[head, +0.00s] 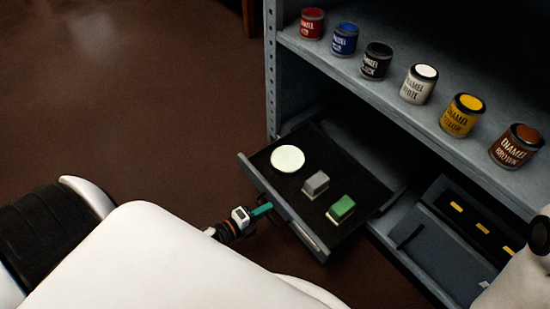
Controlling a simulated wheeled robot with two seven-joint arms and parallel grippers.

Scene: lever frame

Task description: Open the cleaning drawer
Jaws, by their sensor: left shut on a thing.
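The drawer (356,226) stands pulled out from the lower part of a grey metal shelf. It holds a round white disc (288,159), a grey block (316,183) and a green and white sponge-like block (341,208). My left gripper (265,209), with teal fingers, is at the outer side of the drawer's front panel (286,208), near its middle. My right gripper is not in view; only part of my right arm shows at the right edge.
On the shelf above (395,90) stands a row of paint cans, including a red can (312,23) and a brown can (516,147). A second drawer (433,258) with a dark handle and yellow-marked contents is at the lower right. Brown floor at left is clear.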

